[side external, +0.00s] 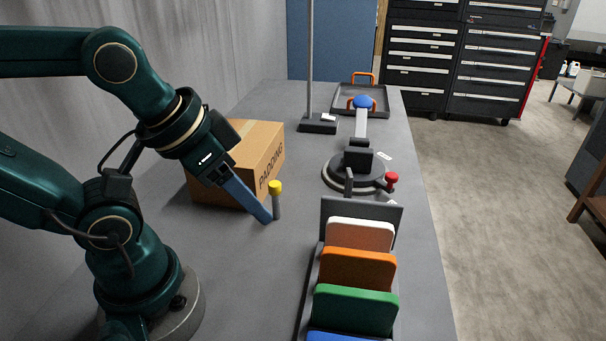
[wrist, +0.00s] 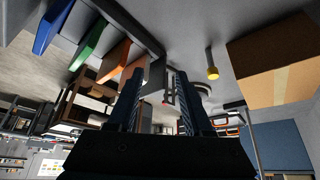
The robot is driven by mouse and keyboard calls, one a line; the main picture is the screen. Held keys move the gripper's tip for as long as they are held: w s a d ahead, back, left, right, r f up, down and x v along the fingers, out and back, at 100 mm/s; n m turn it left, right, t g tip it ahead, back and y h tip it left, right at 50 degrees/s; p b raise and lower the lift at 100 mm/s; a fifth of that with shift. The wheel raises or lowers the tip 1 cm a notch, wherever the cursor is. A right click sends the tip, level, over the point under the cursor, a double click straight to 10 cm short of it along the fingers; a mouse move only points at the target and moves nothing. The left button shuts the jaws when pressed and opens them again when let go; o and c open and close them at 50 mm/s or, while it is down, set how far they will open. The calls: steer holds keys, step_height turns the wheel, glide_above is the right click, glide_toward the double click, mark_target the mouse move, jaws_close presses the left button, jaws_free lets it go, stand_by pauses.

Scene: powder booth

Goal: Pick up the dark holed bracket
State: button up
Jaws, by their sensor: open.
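I cannot pick out a dark holed bracket for certain. A dark upright block (side external: 358,161) sits on the round fixture (side external: 336,181) with a blue ball knob and a red knob, but I cannot see holes in it. My gripper (side external: 267,216) points down and to the right above the table, in front of the cardboard box and near the yellow-topped peg. In the wrist view my gripper (wrist: 160,76) shows two separate fingers with nothing between them. The fixture is partly hidden behind the fingers there.
A cardboard box (side external: 262,152) and yellow-topped peg (side external: 276,204) stand near my gripper. A rack holds coloured panels, including an orange panel (side external: 357,270), at the front. A post (side external: 310,65) and grey tray (side external: 342,104) with orange handles stand behind. Table left of the rack is clear.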

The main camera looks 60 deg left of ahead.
steer(key=o, duration=0.4)
steer(key=shift+c, duration=0.2)
